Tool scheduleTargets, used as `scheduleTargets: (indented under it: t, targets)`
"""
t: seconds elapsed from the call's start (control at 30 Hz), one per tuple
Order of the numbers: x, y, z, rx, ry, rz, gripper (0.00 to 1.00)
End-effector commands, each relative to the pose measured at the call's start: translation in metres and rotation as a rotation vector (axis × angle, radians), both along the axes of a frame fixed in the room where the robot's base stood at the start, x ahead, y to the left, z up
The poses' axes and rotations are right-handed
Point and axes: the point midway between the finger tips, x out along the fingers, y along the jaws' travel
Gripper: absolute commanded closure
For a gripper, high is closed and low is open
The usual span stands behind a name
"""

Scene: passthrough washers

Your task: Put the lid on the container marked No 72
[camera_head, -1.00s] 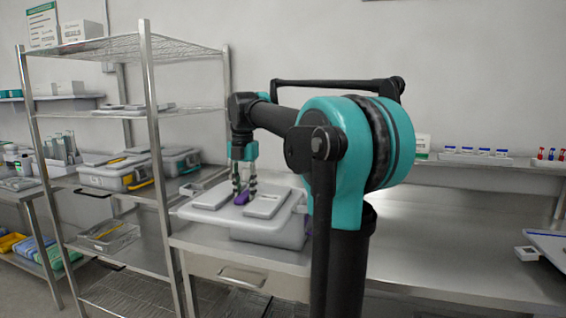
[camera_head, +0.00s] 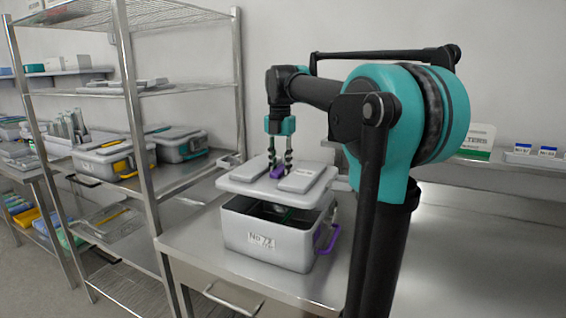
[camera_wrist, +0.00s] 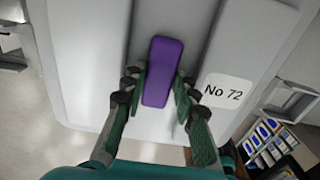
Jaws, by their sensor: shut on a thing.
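The grey container (camera_head: 268,247) marked No 72 stands on the steel table, with a purple latch (camera_head: 327,238) on its right side. A gap under the lid shows its dark inside. The grey lid (camera_head: 240,182) is held above the container, slightly tilted. My gripper (camera_head: 278,166) is shut on the purple handle (camera_head: 277,172) in the middle of the lid. In the wrist view the purple handle (camera_wrist: 162,72) lies between my gripper's fingers (camera_wrist: 160,95), and the lid's label (camera_wrist: 225,90) reads No 72.
A wire shelf rack (camera_head: 135,110) stands at the left. It holds grey containers, one with a yellow latch (camera_head: 105,160) and a darker one (camera_head: 180,145). The steel table (camera_head: 450,250) is clear at the right. Small blue-labelled boxes (camera_head: 530,150) sit on a ledge at the back.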

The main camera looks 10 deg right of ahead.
Motion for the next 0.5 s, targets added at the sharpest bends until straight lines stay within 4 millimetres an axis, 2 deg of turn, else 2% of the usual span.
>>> scheduleTargets:
  t: [0.5]
  targets:
    - [0.0,0.0,-0.039,0.0,0.0,0.0,1.0]
